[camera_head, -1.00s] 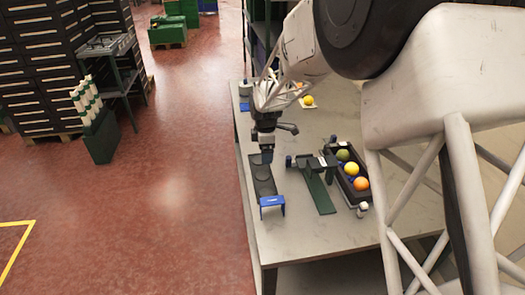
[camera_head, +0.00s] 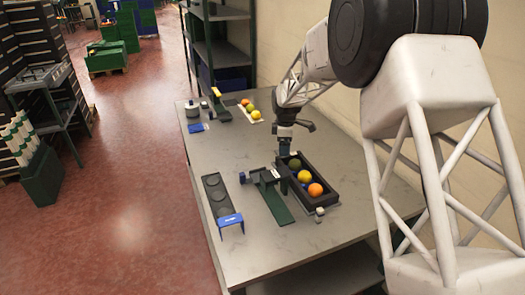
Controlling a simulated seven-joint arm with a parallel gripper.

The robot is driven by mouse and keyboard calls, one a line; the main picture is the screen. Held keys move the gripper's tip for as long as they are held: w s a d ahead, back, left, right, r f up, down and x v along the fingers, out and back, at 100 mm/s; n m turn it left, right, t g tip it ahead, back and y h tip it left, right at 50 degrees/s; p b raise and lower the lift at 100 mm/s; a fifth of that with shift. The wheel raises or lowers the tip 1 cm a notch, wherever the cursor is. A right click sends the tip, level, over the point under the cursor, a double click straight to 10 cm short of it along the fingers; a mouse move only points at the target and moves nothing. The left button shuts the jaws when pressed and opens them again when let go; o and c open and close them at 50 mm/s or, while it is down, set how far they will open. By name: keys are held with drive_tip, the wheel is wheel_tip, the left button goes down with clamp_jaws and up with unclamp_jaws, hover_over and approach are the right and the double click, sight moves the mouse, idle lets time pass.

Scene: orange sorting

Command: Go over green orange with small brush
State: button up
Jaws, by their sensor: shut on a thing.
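The green orange (camera_head: 295,164) lies at the far end of a black tray (camera_head: 333,197), in a row with a yellow fruit (camera_head: 304,176) and an orange one (camera_head: 315,190). My gripper (camera_head: 284,152) points down just left of the green orange, above the tray's left far side. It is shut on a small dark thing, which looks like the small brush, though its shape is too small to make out. I cannot tell whether it touches the fruit.
A green stand (camera_head: 274,203) with a bracket is left of the tray. A dark holder (camera_head: 212,190) with round recesses and a blue end piece (camera_head: 230,220) lies further left. More fruit (camera_head: 250,110) sits at the back. The table's front left (camera_head: 245,255) is clear.

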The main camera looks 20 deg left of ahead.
hover_over(295, 160)
drive_tip(key=shift+d+r+m, duration=0.1)
drive_tip(key=shift+r+m, duration=0.1)
drive_tip(key=shift+m, duration=0.2)
drive_tip(key=shift+f, duration=0.2)
drive_tip(key=shift+f, duration=2.75)
drive_tip(key=shift+s+f, duration=0.1)
drive_tip(key=shift+f, duration=0.55)
idle(1.2)
drive_tip(key=shift+w, duration=0.2)
drive_tip(key=shift+w, duration=0.25)
drive_tip(key=shift+w+a, duration=0.15)
drive_tip(key=shift+a, duration=0.05)
drive_tip(key=shift+c, duration=0.9)
drive_tip(key=shift+w, duration=0.1)
